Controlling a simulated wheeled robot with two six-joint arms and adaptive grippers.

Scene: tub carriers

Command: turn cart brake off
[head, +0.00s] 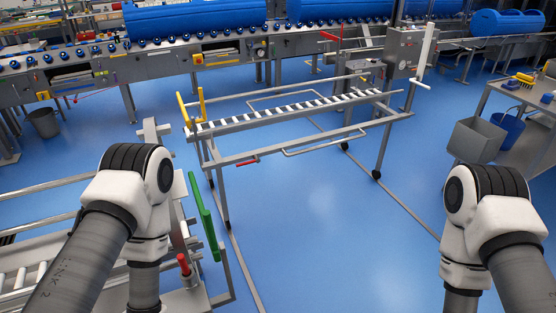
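A grey wheeled cart (230,125) with a row of rollers stands at the middle of the head view. A small red lever (246,162) sits under its front rail, left of a bent metal handle (325,146). I cannot tell whether it is the brake or how it is set. At bottom left, a second roller frame carries a red-topped knob or lever (183,264) beside a green bar (204,215). My two arms come in at the lower left and lower right, short of the middle cart. Both grippers are out of the picture.
A long conveyor (220,55) with blue tubs (200,18) runs along the back. A control box (405,50) stands behind the cart's right end. A grey bin (475,139) and a bench are at right. The blue floor before the cart is clear.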

